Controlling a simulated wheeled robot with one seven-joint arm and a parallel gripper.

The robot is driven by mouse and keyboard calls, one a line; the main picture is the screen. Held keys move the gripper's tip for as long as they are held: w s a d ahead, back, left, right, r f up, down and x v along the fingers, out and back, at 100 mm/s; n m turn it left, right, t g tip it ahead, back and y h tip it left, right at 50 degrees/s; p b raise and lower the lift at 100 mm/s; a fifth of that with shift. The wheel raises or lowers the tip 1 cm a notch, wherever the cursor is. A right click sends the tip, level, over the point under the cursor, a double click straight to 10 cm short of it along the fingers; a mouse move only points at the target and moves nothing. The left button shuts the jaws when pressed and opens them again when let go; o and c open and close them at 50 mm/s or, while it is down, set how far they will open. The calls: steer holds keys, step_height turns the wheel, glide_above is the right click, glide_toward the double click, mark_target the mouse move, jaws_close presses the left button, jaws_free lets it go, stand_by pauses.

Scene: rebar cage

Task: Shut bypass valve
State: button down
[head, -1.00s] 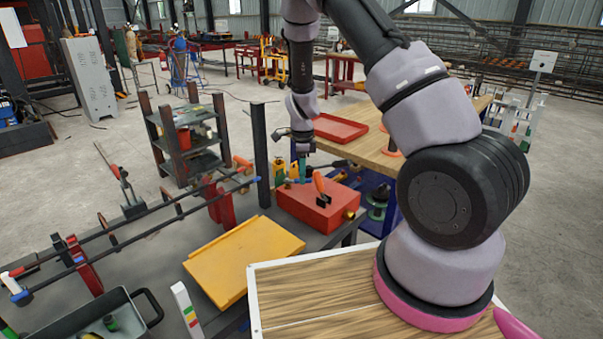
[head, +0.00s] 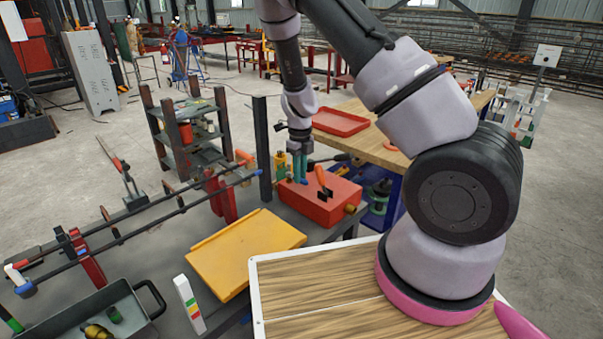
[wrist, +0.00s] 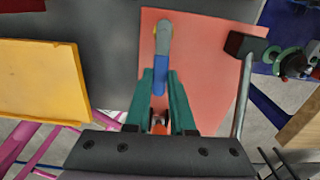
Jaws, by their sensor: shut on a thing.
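A red box (head: 335,206) stands at the far end of the grey bench, with valve levers on its top. One lever has an orange grip (head: 320,177) and a dark base. My gripper (head: 300,178) points down over the box, left of that lever. In the wrist view, the teal fingers of my gripper (wrist: 160,78) are shut on a lever with a blue sleeve (wrist: 160,72). Its grey end reaches past the fingertips over the red box (wrist: 205,60). The lever's pivot is mostly hidden, so its angle to the pipe is unclear.
A yellow tray (head: 245,258) lies in front of the box. A dark block (wrist: 238,43) with a grey rod is near the box's right edge in the wrist view. A black post (head: 262,150) stands close to my gripper's left. A wooden table (head: 375,150) is behind.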

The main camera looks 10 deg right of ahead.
steer(key=shift+a, duration=0.1)
stand_by(0.5)
steer(key=c, duration=0.8)
jaws_free()
steer(key=shift+o, duration=0.2)
step_height(320, 180, up, 11)
steer(key=shift+f, duration=0.1)
